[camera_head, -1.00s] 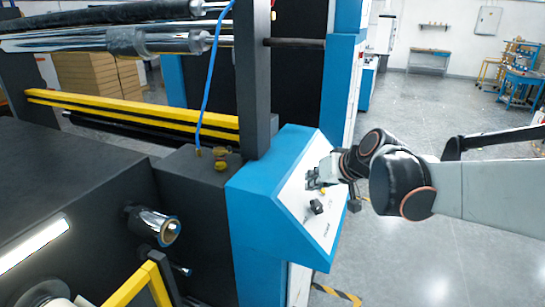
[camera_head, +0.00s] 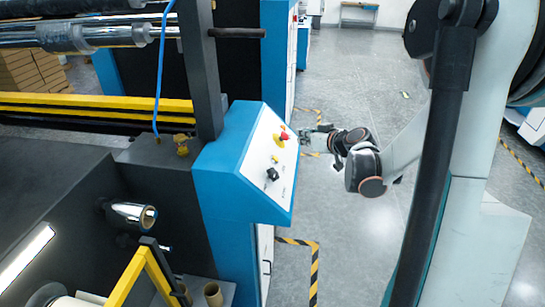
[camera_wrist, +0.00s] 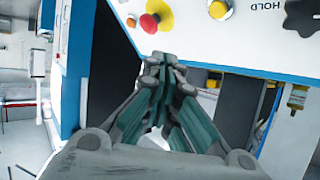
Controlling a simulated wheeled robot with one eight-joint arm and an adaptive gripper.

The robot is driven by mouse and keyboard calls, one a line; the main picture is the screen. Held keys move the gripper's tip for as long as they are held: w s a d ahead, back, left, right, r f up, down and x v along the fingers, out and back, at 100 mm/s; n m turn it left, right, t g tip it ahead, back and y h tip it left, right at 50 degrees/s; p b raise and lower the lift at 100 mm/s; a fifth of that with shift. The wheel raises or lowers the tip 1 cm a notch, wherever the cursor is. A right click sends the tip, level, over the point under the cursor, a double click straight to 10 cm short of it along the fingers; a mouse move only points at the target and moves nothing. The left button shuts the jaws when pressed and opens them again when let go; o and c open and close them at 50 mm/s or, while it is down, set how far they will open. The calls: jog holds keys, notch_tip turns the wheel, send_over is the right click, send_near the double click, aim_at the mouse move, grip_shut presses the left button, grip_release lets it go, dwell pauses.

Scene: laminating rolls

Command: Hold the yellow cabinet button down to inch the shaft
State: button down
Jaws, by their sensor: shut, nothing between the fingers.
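The yellow button (camera_wrist: 219,9) sits on the white sloped face of the blue cabinet (camera_head: 232,165), left of the word HOLD in the wrist view. In the head view the yellow button (camera_head: 275,158) is small, between the red button and the black knob. My gripper (camera_wrist: 165,60) is shut and empty, with its fingertips by the panel's edge and nearest the red button. In the head view my gripper (camera_head: 314,132) is off the panel's right side, apart from the yellow button.
A red mushroom button (camera_wrist: 155,17) on a yellow base is beside the yellow button. A black knob (camera_wrist: 303,15) is on its other side. Open grey floor (camera_head: 350,90) with striped tape is to the right.

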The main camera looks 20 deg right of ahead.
aim_at(275, 159)
jog(key=shift+w+a+f+b, duration=0.6)
jog(key=shift+a+f+b, duration=0.2)
jog(key=shift+f, duration=0.25)
jog(key=shift+w+a+f+b, duration=0.55)
jog(key=shift+a+f+b, duration=0.2)
jog(key=shift+a+f, duration=0.25)
jog(key=shift+w+a+f+b, duration=0.6)
jog(key=shift+a+f+b, duration=0.2)
jog(key=shift+f, duration=0.3)
jog(key=shift+w+a+f+b, duration=0.15)
jog(key=shift+a+f+b, duration=0.1)
jog(key=shift+b, duration=0.1)
